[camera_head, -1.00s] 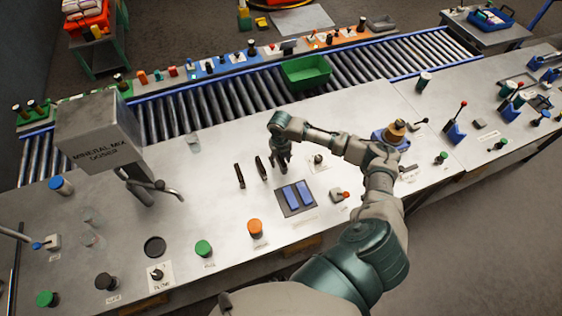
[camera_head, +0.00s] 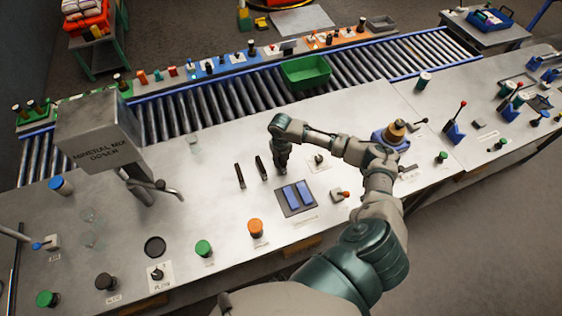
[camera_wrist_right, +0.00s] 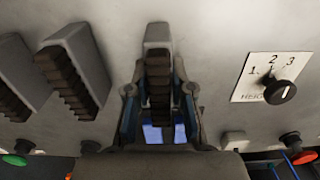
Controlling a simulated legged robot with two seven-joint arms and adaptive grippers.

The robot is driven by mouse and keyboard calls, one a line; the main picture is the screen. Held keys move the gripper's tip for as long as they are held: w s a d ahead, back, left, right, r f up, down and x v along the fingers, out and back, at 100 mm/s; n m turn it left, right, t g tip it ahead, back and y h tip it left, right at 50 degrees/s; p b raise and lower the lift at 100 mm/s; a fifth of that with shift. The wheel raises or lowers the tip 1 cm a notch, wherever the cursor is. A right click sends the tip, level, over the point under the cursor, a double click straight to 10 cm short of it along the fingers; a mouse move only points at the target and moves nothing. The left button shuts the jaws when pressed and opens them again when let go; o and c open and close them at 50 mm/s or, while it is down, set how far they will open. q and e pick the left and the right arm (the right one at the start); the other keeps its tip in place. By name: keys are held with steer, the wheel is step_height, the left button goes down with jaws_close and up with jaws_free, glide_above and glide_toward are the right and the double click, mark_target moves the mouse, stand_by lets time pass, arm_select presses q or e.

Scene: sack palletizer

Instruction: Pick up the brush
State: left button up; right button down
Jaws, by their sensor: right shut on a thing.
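My right gripper (camera_head: 281,166) points down at the bench top, and its fingers are shut on a brush. In the right wrist view this brush (camera_wrist_right: 158,75) has a grey body and brown ridged bristles, between the two fingers of the gripper (camera_wrist_right: 160,100). Whether it touches the bench is hard to tell. Two more like it stand beside it to the left: a nearer brush (camera_head: 261,167) and a farther brush (camera_head: 240,174). They also show in the right wrist view, at its left (camera_wrist_right: 75,70). My left gripper is not in view.
A blue two-part pad (camera_head: 297,195) lies just in front of the gripper. A rotary knob (camera_head: 319,159) is to its right. Orange (camera_head: 255,228) and green (camera_head: 204,248) buttons sit nearer. A green bin (camera_head: 306,72) rests on the roller conveyor behind. The bench's middle left is largely clear.

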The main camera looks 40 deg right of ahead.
steer(key=shift+r, duration=0.4)
steer(key=shift+s+d+r, duration=0.1)
steer(key=shift+s+r, duration=0.1)
steer(key=shift+r, duration=0.4)
steer(key=shift+s+d+r, duration=0.1)
steer(key=shift+s+r, duration=0.05)
steer(key=shift+r, duration=0.45)
steer(key=s+a, duration=0.1)
steer(key=s, duration=0.3)
steer(key=s+a+r, duration=0.1)
steer(key=s+a, duration=0.1)
steer(key=s, duration=0.3)
steer(key=s+a+b, duration=0.1)
steer(key=s+a, duration=0.1)
steer(key=s, duration=0.3)
steer(key=shift+s+r, duration=0.25)
steer(key=shift+w+m, duration=0.25)
steer(key=shift+m, duration=0.25)
steer(key=w+a+r+m, duration=0.4)
steer(key=w+a+m, duration=0.3)
steer(key=m, duration=0.8)
steer(key=w+a+r+m, duration=0.4)
steer(key=w+a+m, duration=0.3)
steer(key=m, duration=0.9)
steer(key=shift+w+a, duration=0.2)
steer(key=shift+w, duration=0.45)
